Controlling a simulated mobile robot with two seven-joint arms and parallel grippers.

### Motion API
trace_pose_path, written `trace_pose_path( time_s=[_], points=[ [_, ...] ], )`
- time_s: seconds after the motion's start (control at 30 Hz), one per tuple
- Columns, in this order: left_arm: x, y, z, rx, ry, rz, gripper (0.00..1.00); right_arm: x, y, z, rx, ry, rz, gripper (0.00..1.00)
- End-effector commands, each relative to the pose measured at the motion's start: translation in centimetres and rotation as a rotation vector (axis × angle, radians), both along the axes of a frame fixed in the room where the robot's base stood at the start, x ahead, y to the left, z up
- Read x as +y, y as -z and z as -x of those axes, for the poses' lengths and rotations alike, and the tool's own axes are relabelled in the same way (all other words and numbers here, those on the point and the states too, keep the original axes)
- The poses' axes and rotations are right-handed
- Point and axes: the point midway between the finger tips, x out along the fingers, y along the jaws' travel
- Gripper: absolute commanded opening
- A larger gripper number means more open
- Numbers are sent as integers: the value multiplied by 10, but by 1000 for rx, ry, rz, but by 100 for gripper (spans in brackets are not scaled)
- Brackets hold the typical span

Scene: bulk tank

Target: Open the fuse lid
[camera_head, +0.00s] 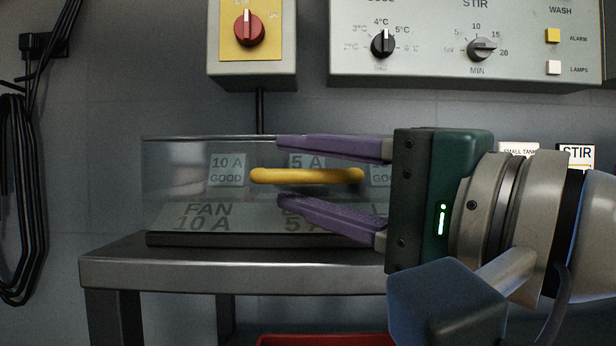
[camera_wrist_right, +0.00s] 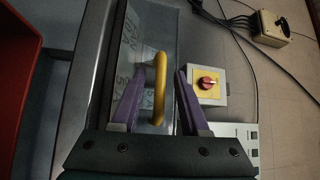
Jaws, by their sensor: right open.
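The fuse lid (camera_head: 180,160) is a clear box-shaped cover on a metal table, with fuse labels showing through it. Its yellow bar handle (camera_head: 305,175) runs level across the front. My right gripper (camera_head: 280,172) comes in from the right with its purple fingers open, one above and one below the handle. In the right wrist view the yellow handle (camera_wrist_right: 159,88) stands between the two open fingers (camera_wrist_right: 152,85), with gaps on both sides. I cannot tell whether a finger touches it. The lid looks shut. My left gripper is not in view.
The steel table (camera_head: 200,270) carries the fuse box. A yellow switch box with a red knob (camera_head: 249,28) hangs above it, and a control panel (camera_head: 440,60) is at upper right. Black cables (camera_head: 20,190) hang at left. A red container (camera_head: 325,340) shows below the table.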

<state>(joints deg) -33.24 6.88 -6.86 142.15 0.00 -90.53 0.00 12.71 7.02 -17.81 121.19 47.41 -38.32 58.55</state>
Motion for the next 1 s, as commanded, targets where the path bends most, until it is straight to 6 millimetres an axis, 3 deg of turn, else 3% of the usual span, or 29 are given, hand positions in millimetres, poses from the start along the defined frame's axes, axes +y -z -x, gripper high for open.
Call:
trace_pose_path(
  time_s=[0.07,0.47,1.0],
  points=[
    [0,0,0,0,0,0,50,0,0,0,0,0,0,44],
    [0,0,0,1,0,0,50,0,0,0,0,0,0,0],
    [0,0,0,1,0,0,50,0,0,0,0,1,0,0]
  ],
)
